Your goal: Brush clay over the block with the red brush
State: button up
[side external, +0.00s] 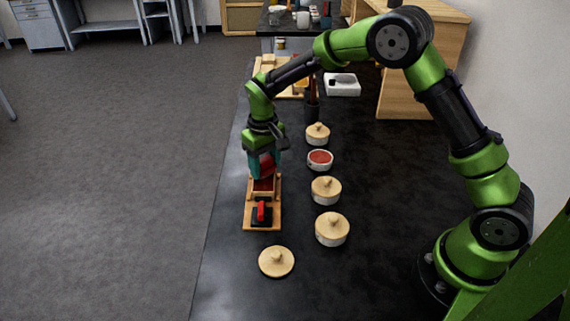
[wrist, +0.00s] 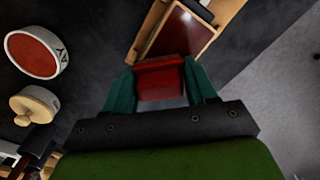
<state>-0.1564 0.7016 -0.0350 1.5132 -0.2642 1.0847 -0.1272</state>
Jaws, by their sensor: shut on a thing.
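My gripper (side external: 261,164) has teal fingers and is shut on the red brush (wrist: 160,80), which shows as a red block shape between the fingers in the wrist view. In the side view the brush (side external: 267,166) is partly hidden by a finger. It is low over the far part of a wooden stand (side external: 249,222). The block (wrist: 182,31) shows a dark red face inside a wooden frame, just beyond the brush in the wrist view. I cannot tell whether the brush touches it. The open clay pot (side external: 320,158) is white with red clay; it also shows in the wrist view (wrist: 33,53).
A black tool with a red top (side external: 261,212) sits on the stand's near end. A loose wooden lid (side external: 276,262) lies nearer. Lidded pots (side external: 326,190) line the right side. A dark holder (side external: 312,111) and a white box (side external: 342,85) stand behind. The table's left edge is close.

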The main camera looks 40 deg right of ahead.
jog(key=shift+w+d, duration=0.6)
jog(key=shift+d, duration=0.05)
jog(key=shift+w+d+r, duration=0.1)
jog(key=shift+w+r, duration=0.05)
jog(key=shift+r, duration=0.5)
jog(key=shift+w+d+r, duration=0.1)
jog(key=shift+r, duration=3.35)
